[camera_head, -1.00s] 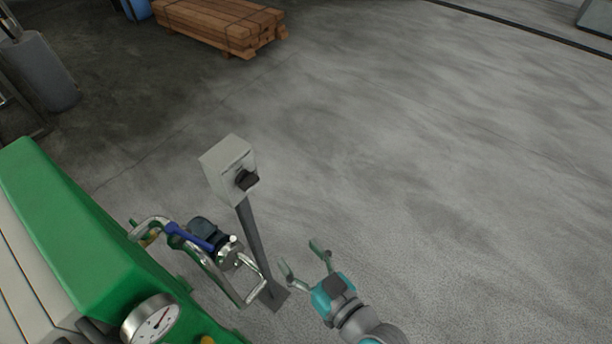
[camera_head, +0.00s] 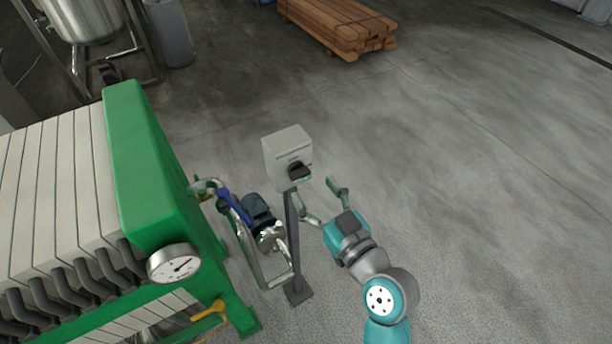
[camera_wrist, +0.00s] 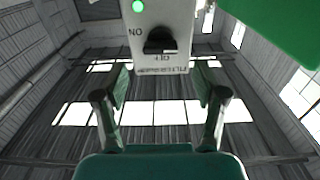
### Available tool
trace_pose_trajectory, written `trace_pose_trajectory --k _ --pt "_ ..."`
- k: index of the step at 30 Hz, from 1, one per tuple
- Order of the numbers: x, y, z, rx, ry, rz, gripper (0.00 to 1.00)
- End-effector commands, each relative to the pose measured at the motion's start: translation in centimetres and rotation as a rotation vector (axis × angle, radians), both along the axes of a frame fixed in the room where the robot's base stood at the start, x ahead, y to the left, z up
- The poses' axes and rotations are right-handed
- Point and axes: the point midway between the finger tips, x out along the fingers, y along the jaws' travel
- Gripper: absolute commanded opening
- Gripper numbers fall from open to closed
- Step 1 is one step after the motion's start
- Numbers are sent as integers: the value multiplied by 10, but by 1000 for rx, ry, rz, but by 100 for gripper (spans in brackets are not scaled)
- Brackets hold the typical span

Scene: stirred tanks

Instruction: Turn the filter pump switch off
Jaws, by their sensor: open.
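The filter pump switch is a grey box (camera_head: 285,157) on a dark post, with a black knob (camera_head: 299,171) on its front. In the wrist view the black knob (camera_wrist: 160,41) sits upside down near the top, between "ON" at left and "OFF" below it. A green lamp (camera_wrist: 138,6) glows on the box. I cannot tell exactly which mark the knob points at. My gripper (camera_head: 317,188) is open and empty, just below and right of the knob, apart from it. In the wrist view my gripper (camera_wrist: 161,84) has its fingers spread below the box.
A green-framed filter press (camera_head: 135,160) with a gauge (camera_head: 174,264) stands at left. A pump (camera_head: 260,220) with blue-handled piping is beside the post. A timber stack (camera_head: 338,25) lies at the back. The floor at right is clear.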

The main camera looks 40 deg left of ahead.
Motion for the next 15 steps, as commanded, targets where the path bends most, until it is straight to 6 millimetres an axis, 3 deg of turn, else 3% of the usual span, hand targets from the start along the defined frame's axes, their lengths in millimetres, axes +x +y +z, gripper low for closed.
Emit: trace_pose_trajectory --k 6,15 --pt "13 31 0 1 0 0 71" --pt "19 45 0 0 -1 -1 71"
